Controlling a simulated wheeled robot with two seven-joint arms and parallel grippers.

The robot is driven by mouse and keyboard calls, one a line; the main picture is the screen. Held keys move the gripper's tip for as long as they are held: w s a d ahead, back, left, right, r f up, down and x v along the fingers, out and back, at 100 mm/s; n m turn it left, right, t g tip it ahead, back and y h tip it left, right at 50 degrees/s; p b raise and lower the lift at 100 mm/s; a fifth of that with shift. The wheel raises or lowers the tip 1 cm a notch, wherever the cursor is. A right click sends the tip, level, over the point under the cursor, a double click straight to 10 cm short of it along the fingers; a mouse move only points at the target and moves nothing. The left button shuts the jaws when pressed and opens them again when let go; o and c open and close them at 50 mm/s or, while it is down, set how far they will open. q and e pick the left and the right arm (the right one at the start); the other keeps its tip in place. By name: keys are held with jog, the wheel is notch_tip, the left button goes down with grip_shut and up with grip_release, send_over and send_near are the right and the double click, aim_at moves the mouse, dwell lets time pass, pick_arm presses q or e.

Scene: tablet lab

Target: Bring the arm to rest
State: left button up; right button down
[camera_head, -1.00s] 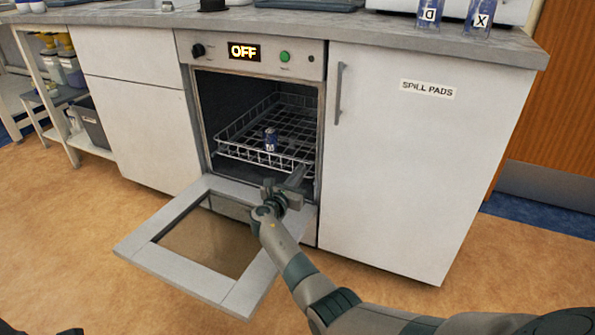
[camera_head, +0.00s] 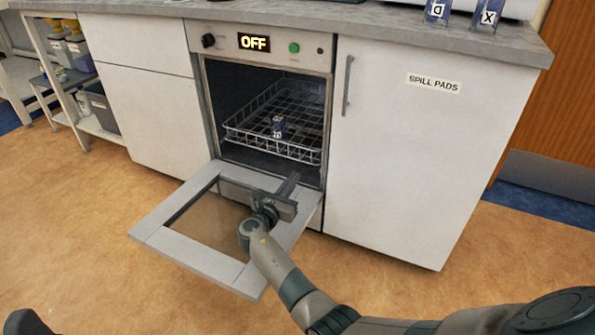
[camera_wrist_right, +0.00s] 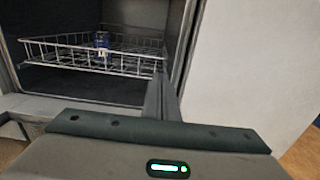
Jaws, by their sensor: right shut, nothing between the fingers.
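My right gripper (camera_head: 288,187) is shut and empty. It is over the lowered oven-style door (camera_head: 190,252), just in front of the cabinet opening, with its fingers pointing toward the rack. In the right wrist view its fingers (camera_wrist_right: 161,95) show as one closed dark bar, to the right of centre, with the wire rack beyond them. My left gripper is not in view; only a dark part of my body shows at the lower left edge.
The washer (camera_head: 265,62) shows OFF. Its wire rack (camera_head: 297,150) holds a small blue tube or vial (camera_head: 278,126), also in the right wrist view (camera_wrist_right: 101,42). A white SPILL PADS cabinet (camera_head: 420,150) stands to the right. Floor (camera_head: 80,230) at left is clear.

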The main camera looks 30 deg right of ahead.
jog(key=shift+s+a, duration=0.2)
jog(key=shift+a, duration=0.05)
dwell(0.3)
